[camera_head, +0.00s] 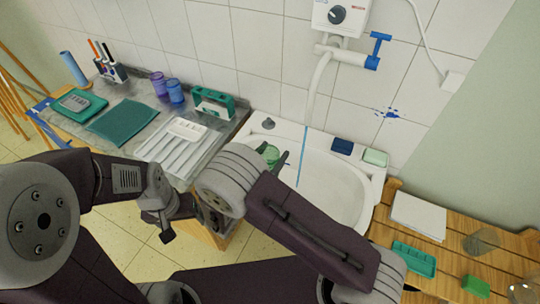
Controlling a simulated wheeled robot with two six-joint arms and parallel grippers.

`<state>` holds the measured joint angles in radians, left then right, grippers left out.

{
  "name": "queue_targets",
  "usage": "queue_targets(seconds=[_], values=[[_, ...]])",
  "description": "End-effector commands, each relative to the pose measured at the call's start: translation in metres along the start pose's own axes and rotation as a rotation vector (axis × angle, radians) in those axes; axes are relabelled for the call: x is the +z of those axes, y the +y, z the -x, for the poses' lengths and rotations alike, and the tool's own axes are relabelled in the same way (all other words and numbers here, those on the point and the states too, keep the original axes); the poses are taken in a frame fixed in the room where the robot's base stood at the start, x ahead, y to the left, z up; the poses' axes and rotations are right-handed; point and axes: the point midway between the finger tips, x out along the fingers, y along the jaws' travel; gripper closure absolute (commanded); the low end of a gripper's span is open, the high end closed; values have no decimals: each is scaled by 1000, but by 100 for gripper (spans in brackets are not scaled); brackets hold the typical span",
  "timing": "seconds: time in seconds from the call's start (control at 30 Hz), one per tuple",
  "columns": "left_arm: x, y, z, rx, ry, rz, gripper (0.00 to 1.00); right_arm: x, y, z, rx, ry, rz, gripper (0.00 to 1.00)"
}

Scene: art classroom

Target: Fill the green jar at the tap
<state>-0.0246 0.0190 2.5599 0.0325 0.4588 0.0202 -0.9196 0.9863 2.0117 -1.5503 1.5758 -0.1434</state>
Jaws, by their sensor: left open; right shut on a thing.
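The green jar (269,153) is at the left rim of the white sink (345,185), mostly hidden by my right arm. My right gripper (276,157) is shut on it; a dark finger shows beside the jar. A thin blue stream (303,157) falls from the tap's white spout (318,88) into the basin, to the right of the jar and apart from it. The tap's blue lever (378,50) is on the wall at the right of the pipe. My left gripper (160,226) is open and empty, left of the sink, in front of the counter.
A ribbed white draining board (178,150) lies left of the sink, with a teal-and-white box (214,103) and purple (159,84) and blue (175,91) jars behind. A navy sponge (342,146) and pale green soap (376,157) sit on the sink's back rim. A wooden table (450,260) stands right.

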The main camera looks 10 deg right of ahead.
Motion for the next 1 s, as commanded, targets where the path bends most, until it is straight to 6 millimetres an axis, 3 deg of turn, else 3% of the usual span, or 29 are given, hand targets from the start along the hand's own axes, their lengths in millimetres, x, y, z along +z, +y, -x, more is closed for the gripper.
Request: queue_targets(seconds=[0.43, 1.0], values=[[0, 0, 1, 0, 0, 0, 22, 0, -24, -54, -3, 1, 1, 84], [0, 0, 1, 0, 0, 0, 22, 0, -28, -62, 0, 1, 0, 84]])
